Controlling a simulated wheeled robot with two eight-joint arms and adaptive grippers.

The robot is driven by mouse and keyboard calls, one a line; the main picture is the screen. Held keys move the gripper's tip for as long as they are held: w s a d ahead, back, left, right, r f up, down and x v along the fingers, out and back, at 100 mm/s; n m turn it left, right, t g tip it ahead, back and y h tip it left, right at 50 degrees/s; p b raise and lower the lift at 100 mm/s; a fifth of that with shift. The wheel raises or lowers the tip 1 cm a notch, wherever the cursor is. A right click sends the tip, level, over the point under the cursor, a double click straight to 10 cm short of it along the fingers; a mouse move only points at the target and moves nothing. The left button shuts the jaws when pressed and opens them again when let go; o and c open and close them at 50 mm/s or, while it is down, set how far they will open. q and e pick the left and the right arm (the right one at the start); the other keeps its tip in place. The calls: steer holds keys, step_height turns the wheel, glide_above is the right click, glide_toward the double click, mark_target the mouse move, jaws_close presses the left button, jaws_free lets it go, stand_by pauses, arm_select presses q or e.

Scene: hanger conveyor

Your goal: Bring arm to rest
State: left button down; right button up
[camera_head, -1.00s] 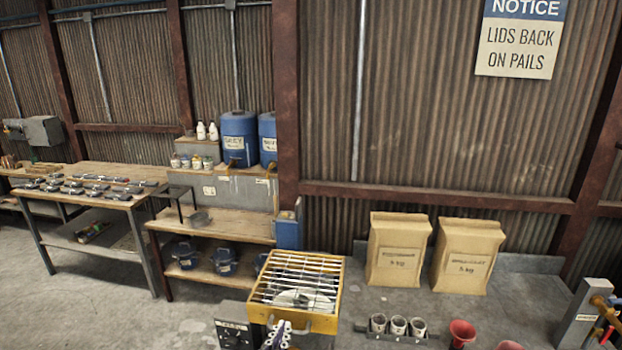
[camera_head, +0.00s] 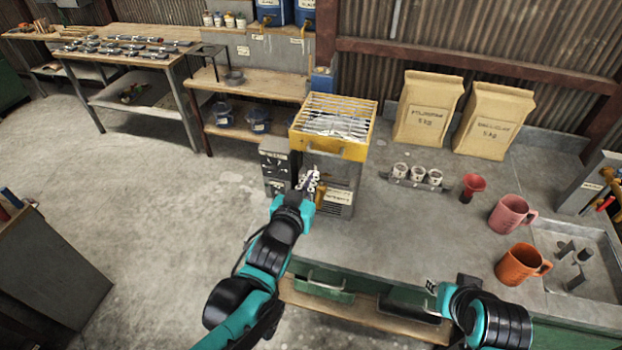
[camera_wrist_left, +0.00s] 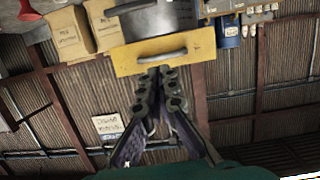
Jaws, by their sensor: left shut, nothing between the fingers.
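My left gripper (camera_head: 309,182) is shut and empty, in front of the yellow-topped grey unit in the head view. In the left wrist view its fingertips (camera_wrist_left: 160,74) are together, near the yellow front (camera_wrist_left: 165,55) with its dark handle; I cannot tell whether they touch it. My left arm (camera_head: 262,262) reaches up from the bottom edge. My right arm (camera_head: 492,318) shows at the lower right above the counter's front edge; its fingers cannot be made out.
The yellow slatted unit (camera_head: 333,118) stands on the counter's left end. The floor (camera_head: 150,210) at left is clear.

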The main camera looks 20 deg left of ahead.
arm_select(q)
steer(key=s+a+f+g+b, duration=0.2)
steer(key=s+f+g+b, duration=0.6)
steer(key=s+f, duration=0.7)
step_height(320, 180, down, 2)
steer(key=shift+a+b, duration=0.35)
steer(key=shift+b, duration=0.15)
